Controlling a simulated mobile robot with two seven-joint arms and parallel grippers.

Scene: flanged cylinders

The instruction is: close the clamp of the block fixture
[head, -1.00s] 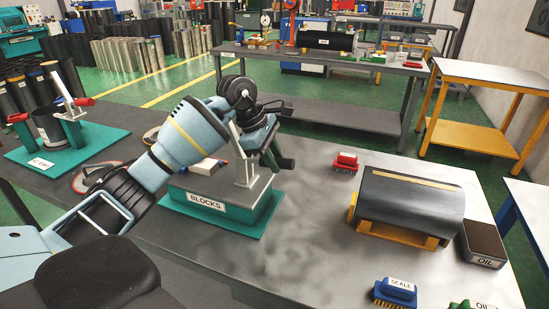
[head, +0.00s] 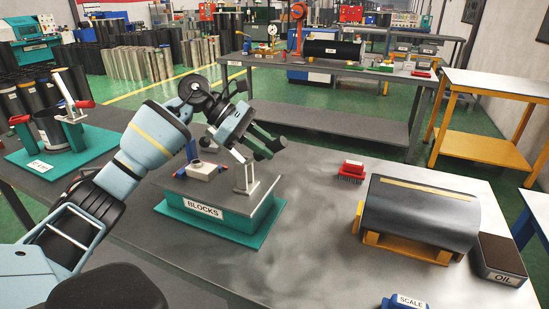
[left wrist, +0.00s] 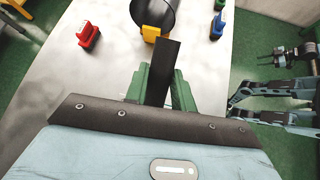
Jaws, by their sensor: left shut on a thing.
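The block fixture (head: 240,221) is a teal base with a grey top and a BLOCKS label, standing on the near table. A white clamp bracket with a lever (head: 246,180) rises at its right end. A pale block (head: 203,170) with a red and blue part beside it lies on the top. My left gripper (head: 270,146) is above the clamp, tilted down to the right. In the left wrist view its green fingers (left wrist: 162,85) are shut on a black bar, the clamp handle (left wrist: 166,62). The handle's join with the lever is hidden. My right gripper (left wrist: 297,55) shows small at the right edge.
A teal fixture (head: 85,145) with a red-handled clamp stands at the left. A dark cylinder (head: 420,215) on an orange cradle, a red brush (head: 351,170), a blue SCALE brush (head: 402,303) and an OIL box (head: 500,257) are to the right. The table between is clear.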

